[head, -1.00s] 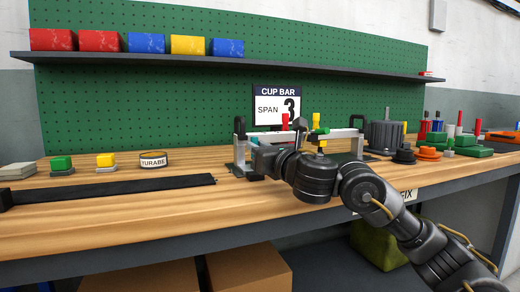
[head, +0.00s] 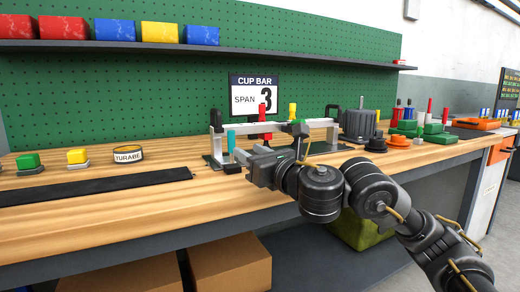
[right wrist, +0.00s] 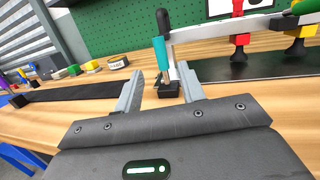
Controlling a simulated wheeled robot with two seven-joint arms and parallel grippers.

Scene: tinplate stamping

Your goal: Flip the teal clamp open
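The teal clamp handle (head: 231,141) stands upright at the left end of the grey cup bar fixture (head: 290,128). In the right wrist view the teal handle (right wrist: 160,58) rises from a small dark base (right wrist: 168,89) beside the black post. My right gripper (head: 240,161) is just in front of the fixture's left end. In the right wrist view its two fingers (right wrist: 160,78) are apart, with the teal handle showing in the gap between them. My left gripper is not in view.
A dark strip (head: 95,188) lies to the left. The bench front (head: 130,219) is clear.

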